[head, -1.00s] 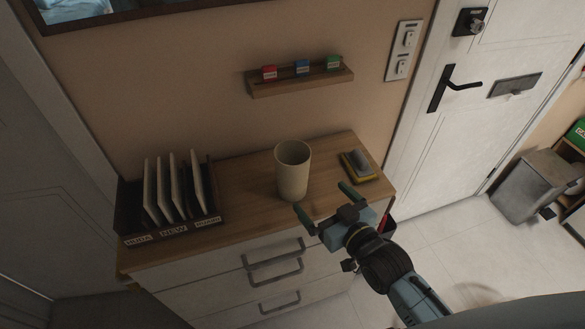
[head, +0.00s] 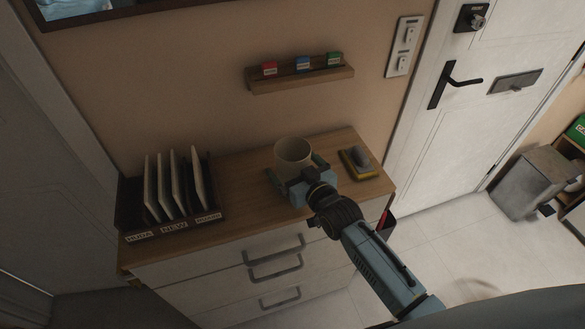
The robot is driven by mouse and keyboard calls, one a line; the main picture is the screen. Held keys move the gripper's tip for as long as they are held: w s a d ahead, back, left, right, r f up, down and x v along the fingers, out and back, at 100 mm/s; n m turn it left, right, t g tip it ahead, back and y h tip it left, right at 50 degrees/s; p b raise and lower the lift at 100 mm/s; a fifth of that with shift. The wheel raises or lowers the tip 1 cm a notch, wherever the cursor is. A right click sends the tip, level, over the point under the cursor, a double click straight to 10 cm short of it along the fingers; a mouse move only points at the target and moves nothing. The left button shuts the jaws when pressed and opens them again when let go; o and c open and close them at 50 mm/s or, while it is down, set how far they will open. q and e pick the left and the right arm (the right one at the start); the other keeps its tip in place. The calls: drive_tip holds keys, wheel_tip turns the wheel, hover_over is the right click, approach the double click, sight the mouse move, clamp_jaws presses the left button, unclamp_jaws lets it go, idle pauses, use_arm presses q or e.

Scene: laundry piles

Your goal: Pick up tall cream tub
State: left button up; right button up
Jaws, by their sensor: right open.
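The tall cream tub (head: 293,151) stands upright on the wooden top of the white chest of drawers (head: 235,170). Its open round mouth shows, and its lower part is hidden behind my right gripper. My right gripper (head: 295,170) is open, with one green-tipped finger on the left side of the tub and the other on the right side. The fingers are around the tub, but I cannot tell whether they touch it. My left gripper is not in view.
A yellow and grey block-like object (head: 359,162) lies right of the tub. A dark rack (head: 128,207) with several upright white panels stands at the left. A wall shelf (head: 300,80) holds red, blue and green items above. The dresser top between rack and tub is clear.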

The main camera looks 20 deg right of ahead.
drive_tip(key=shift+w+f, duration=0.1)
drive_tip(key=shift+w, duration=0.3)
drive_tip(key=c, duration=1.1)
